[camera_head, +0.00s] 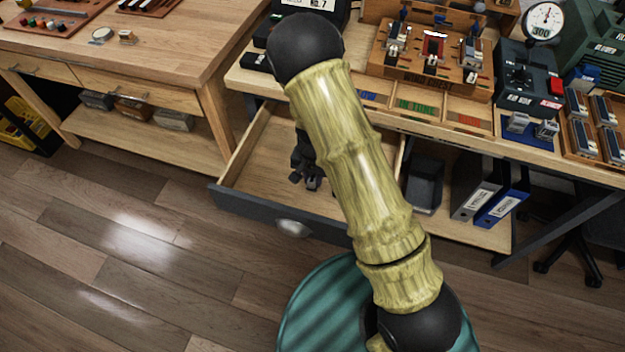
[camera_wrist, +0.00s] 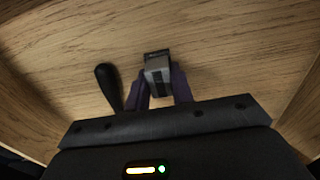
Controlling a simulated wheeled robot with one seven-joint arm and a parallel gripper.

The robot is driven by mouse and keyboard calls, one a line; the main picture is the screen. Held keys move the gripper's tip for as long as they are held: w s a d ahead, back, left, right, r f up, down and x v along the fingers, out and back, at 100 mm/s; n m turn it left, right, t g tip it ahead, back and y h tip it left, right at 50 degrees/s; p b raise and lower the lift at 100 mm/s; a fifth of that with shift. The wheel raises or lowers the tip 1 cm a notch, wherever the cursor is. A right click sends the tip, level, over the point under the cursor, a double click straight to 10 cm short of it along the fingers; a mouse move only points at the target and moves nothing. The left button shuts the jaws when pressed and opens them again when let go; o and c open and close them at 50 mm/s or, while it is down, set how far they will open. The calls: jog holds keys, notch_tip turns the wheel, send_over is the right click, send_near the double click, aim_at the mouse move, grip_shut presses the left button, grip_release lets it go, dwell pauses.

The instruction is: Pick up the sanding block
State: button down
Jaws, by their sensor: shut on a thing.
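The sanding block (camera_wrist: 157,68) is a small grey block with a dark band, seen in the wrist view between the fingers of my gripper (camera_wrist: 160,88). The gripper is shut on it, over the wooden floor of the open drawer. I cannot tell whether the block touches the drawer floor. In the head view my gripper (camera_head: 312,183) reaches down into the drawer, and my arm hides much of it; the block cannot be made out there.
A dark-handled tool (camera_wrist: 108,86) lies just left of the gripper. The drawer (camera_head: 256,185) is pulled out, with walls on both sides. The workbench top above holds a wooden rack (camera_head: 425,78) and a dial gauge (camera_head: 545,22). Binders (camera_head: 501,206) stand right of the drawer.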

aim_at(313, 177)
jog(key=shift+r, duration=0.1)
notch_tip(313, 177, up, 10)
jog(key=shift+f+p, duration=0.1)
jog(key=shift+p, duration=0.8)
